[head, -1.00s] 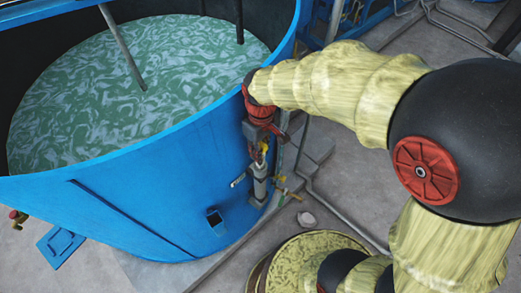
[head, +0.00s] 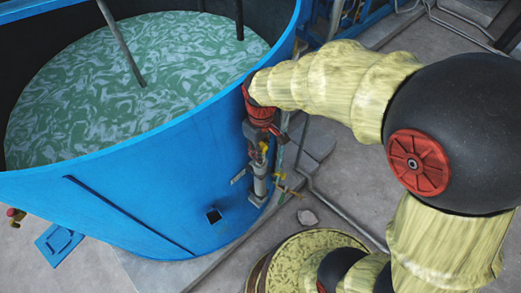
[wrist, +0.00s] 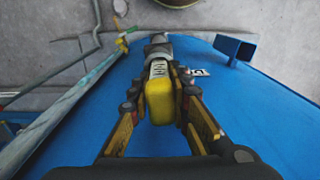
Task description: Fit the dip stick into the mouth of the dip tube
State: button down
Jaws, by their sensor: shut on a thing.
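My gripper (wrist: 161,78) is shut on the yellow block-like handle of the dip stick (wrist: 159,101) in the wrist view. A pale band with black marks shows between the fingertips beyond the handle. A grey cylindrical end, which looks like the dip tube (wrist: 157,47), lies in line past it. In the head view the dip tube (head: 260,187) stands upright against the blue tank's outer wall, and my gripper (head: 256,137) is just above it. The stick's lower part is hidden, so I cannot tell whether it is inside the mouth.
The open blue tank (head: 130,205) holds swirling green liquid (head: 150,80). Brass valve fittings (head: 278,176) sit right of the tube. A grey pipe (head: 330,200) runs along the floor. A square blue bracket (wrist: 236,47) juts from the tank wall. Grey floor is open at right.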

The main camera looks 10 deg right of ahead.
jog(key=shift+f+b, duration=0.3)
jog(key=shift+f, duration=0.2)
jog(key=c, duration=1.6)
grip_release()
jog(key=shift+r, duration=0.1)
notch_tip(320, 180, up, 12)
jog(key=shift+f, duration=0.1)
jog(key=shift+d, duration=0.1)
jog(key=s+d+r+m+t+b, duration=0.1)
jog(key=s+d+m+t, duration=0.1)
jog(key=s+d, duration=0.2)
jog(key=s+d+r+m+t+b, duration=0.1)
jog(key=s+d+m+t+b, duration=0.1)
jog(key=s+d, duration=0.1)
jog(key=s+d+r+m+t+b, duration=0.1)
jog(key=s+d+m, duration=0.2)
jog(key=s+d, duration=0.1)
jog(key=shift+s+d+r+t, duration=0.3)
jog(key=shift+s+d+t, duration=0.1)
jog(key=shift+s, duration=0.15)
